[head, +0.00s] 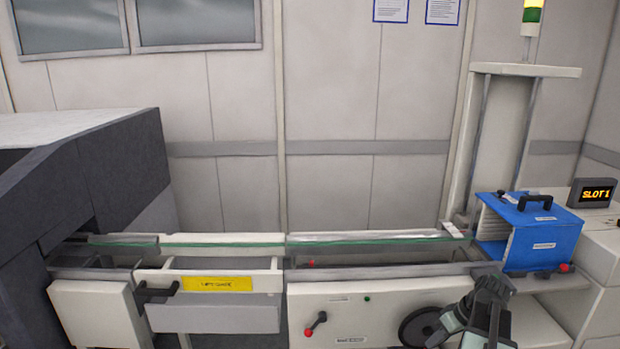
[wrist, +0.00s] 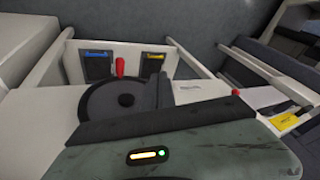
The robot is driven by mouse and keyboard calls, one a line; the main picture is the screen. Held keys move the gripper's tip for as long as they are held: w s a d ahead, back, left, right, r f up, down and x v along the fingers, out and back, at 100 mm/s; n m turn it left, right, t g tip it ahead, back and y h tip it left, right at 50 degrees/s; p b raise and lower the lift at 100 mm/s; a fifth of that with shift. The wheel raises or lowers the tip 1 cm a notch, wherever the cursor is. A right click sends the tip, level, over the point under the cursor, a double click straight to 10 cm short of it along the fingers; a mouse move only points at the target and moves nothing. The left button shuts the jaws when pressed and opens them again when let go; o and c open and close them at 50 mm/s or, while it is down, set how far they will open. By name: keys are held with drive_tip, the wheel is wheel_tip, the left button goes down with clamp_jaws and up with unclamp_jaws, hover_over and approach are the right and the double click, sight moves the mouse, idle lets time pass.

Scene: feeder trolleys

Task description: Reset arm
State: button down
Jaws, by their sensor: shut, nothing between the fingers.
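My arm stands folded at the lower right of the head view, in front of the white trolley panel (head: 380,300). In the wrist view, my gripper (wrist: 165,117) shows as a dark bar in front of my grey-green housing with its small orange and green lights. It is shut and empty, and its fingertips are not clearly distinct. Beyond it in the wrist view are a dark round wheel (wrist: 103,101) and a red knob (wrist: 120,66). I cannot tell whether the gripper touches anything.
A blue box (head: 545,240) with a black handle stands at the right, beside a display (head: 592,193) reading SLOT 1. A glass-edged rail (head: 250,243) crosses the middle. A yellow-labelled drawer (head: 215,312) and a red-knobbed lever (head: 316,324) are on the front.

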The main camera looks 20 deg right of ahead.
drive_tip(key=w+a+r+n+g+p, duration=0.15)
drive_tip(key=w+a, duration=0.35)
drive_tip(key=a, duration=0.8)
drive_tip(key=w+a+r+n+g+p, duration=0.1)
drive_tip(key=w+a+r+n+p, duration=0.3)
drive_tip(key=a, duration=0.8)
drive_tip(key=a+f+m+h, duration=0.1)
drive_tip(key=a+m+h, duration=0.2)
drive_tip(key=a, duration=1.1)
drive_tip(key=shift+s+f+m+g+h, duration=0.2)
drive_tip(key=shift+s+m+g+h, duration=0.2)
drive_tip(key=shift+m, duration=1.45)
